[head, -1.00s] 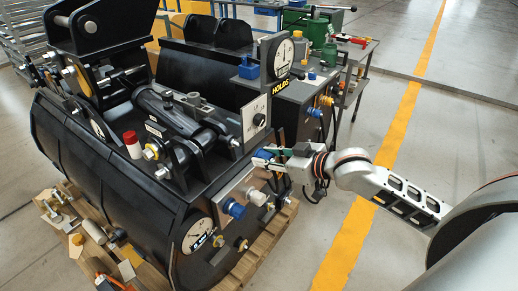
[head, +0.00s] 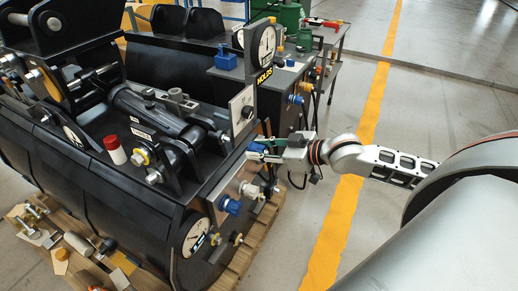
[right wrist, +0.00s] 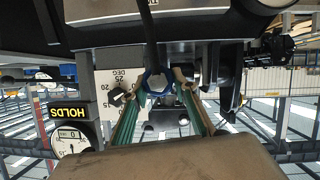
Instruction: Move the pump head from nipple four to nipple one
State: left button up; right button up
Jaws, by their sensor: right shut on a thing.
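My right gripper (head: 256,150) is at the near right edge of the black machine, above the row of fittings on its end plate. It is shut on a blue collar, seen as a blue ring (right wrist: 158,84) between the green-sided fingers in the right wrist view; I take it for the pump head. A dark hose (right wrist: 151,38) meets it there. Whether the collar sits on a nipple or is free, I cannot tell. Lower on the plate are a blue fitting (head: 230,206) and a white one (head: 250,190). No nipple numbers are readable. My left gripper is out of view.
An angle card with a knob (head: 242,110) and a gauge on a post (head: 264,45) stand close behind the gripper. The machine rests on a wooden pallet (head: 240,262). Loose parts (head: 62,254) lie at lower left. The floor to the right is clear.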

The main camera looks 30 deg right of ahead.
jog(key=shift+w+r+p, duration=0.1)
jog(key=shift+r+p, duration=0.1)
jog(key=shift+p, duration=0.35)
jog(key=shift+w+a+f, duration=0.1)
jog(key=shift+w+a, duration=0.25)
jog(key=shift+w, duration=0.2)
jog(key=shift+w+a, duration=0.3)
jog(key=shift+w, duration=0.2)
jog(key=w, duration=0.1)
jog(key=w+a, duration=0.1)
jog(key=shift+w+a, duration=0.3)
jog(key=shift+w+a, duration=0.4)
jog(key=shift+w, duration=0.3)
jog(key=shift+w+a, duration=0.4)
jog(key=shift+w, duration=0.3)
dwell(0.8)
jog(key=o, duration=1)
